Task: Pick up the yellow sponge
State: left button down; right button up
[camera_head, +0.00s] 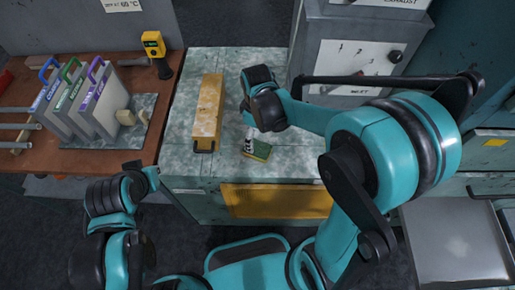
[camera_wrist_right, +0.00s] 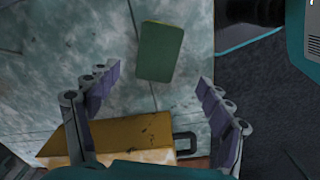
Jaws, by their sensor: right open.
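The sponge (camera_head: 258,150) lies flat on the worn grey-green cabinet top, its green face up and a thin yellow edge showing. In the right wrist view the sponge (camera_wrist_right: 160,52) shows as a green rectangle beyond the fingertips. My right gripper (camera_head: 250,137) is above and close to the sponge in the head view, partly hidden by its own wrist. In the wrist view the right gripper (camera_wrist_right: 160,88) has its fingers spread wide with nothing between them.
A long yellow-tan box (camera_head: 208,108) with a dark handle lies left of the sponge. A grey machine (camera_head: 345,65) stands behind to the right. The brown bench (camera_head: 70,165) at left holds several colour-handled panels (camera_head: 105,110) and a yellow handheld device (camera_head: 153,44).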

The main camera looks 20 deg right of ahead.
aim_at(258, 148)
notch_tip(258, 148, down, 3)
jog(key=shift+r+b, duration=0.1)
jog(key=shift+b, duration=0.4)
jog(key=f+b, duration=0.1)
jog(key=f, duration=0.1)
jog(key=f+b, duration=0.1)
jog(key=f, duration=0.2)
jog(key=shift+w+d+f, duration=0.15)
jog(key=shift+d, duration=0.05)
jog(key=shift+c, duration=0.6)
jog(key=c, duration=0.7)
jog(key=shift+c, duration=0.2)
jog(key=shift+r, duration=0.5)
jog(key=r, duration=0.1)
jog(key=r+p, duration=0.2)
jog(key=r, duration=0.1)
jog(key=shift+s+d, duration=0.2)
jog(key=shift+s, duration=0.1)
jog(key=s+d+r+p, duration=0.3)
jog(key=s+d+r, duration=0.3)
jog(key=s+d, duration=0.1)
jog(key=shift+s+d, duration=0.3)
jog(key=shift+s, duration=0.25)
jog(key=shift+r, duration=0.1)
